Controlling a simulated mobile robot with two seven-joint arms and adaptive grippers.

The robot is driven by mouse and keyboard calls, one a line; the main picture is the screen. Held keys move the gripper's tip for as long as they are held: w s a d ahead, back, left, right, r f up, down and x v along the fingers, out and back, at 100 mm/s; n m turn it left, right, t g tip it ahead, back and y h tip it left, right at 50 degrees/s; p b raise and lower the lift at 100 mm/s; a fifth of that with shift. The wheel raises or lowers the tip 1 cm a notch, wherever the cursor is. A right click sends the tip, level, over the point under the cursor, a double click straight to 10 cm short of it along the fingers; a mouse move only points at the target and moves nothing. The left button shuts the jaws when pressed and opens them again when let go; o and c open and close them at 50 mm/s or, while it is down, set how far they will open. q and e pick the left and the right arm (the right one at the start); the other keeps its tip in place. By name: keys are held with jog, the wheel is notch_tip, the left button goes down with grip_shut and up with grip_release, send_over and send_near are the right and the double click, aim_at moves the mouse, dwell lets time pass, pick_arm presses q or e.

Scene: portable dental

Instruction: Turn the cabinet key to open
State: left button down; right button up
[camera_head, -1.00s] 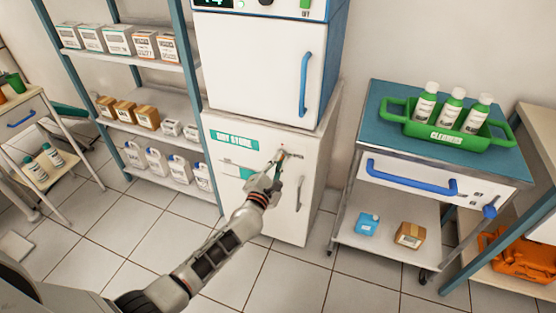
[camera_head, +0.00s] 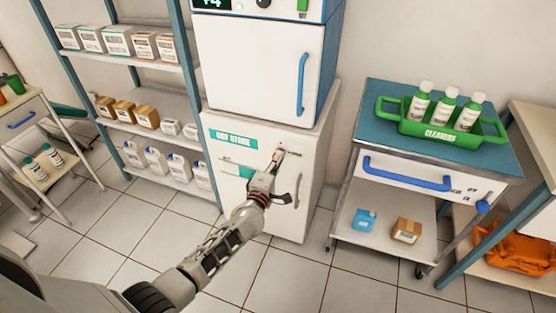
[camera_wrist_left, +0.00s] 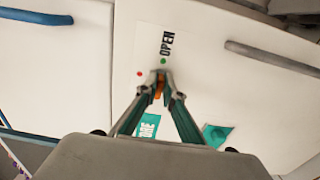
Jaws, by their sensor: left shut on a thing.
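The white lower cabinet (camera_head: 225,152) carries a green store label (camera_head: 233,137) on its front. My left gripper (camera_head: 278,156) is at the upper right part of that front. In the left wrist view, its two fingertips (camera_wrist_left: 159,86) are closed together on a small orange piece, the cabinet key (camera_wrist_left: 158,91), against the cabinet face. The fingers hide most of the key. The word OPEN (camera_wrist_left: 167,43) and a green dot (camera_wrist_left: 163,61) are just beyond the fingertips, and a red dot (camera_wrist_left: 140,74) is to their left. The cabinet door looks closed. My right gripper is not in view.
A white upper unit (camera_head: 255,70) with a blue handle stands on the cabinet. A shelf rack (camera_head: 186,110) is to the left. A trolley (camera_head: 385,100) with a green bottle carrier (camera_head: 425,131) is to the right. Tiled floor in front is clear.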

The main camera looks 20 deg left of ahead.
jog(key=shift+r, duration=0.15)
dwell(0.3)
pick_arm(q)
jog(key=c, duration=2.3)
grip_release()
jog(key=shift+o, duration=0.6)
jog(key=s, duration=1.2)
jog(key=shift+a, duration=0.25)
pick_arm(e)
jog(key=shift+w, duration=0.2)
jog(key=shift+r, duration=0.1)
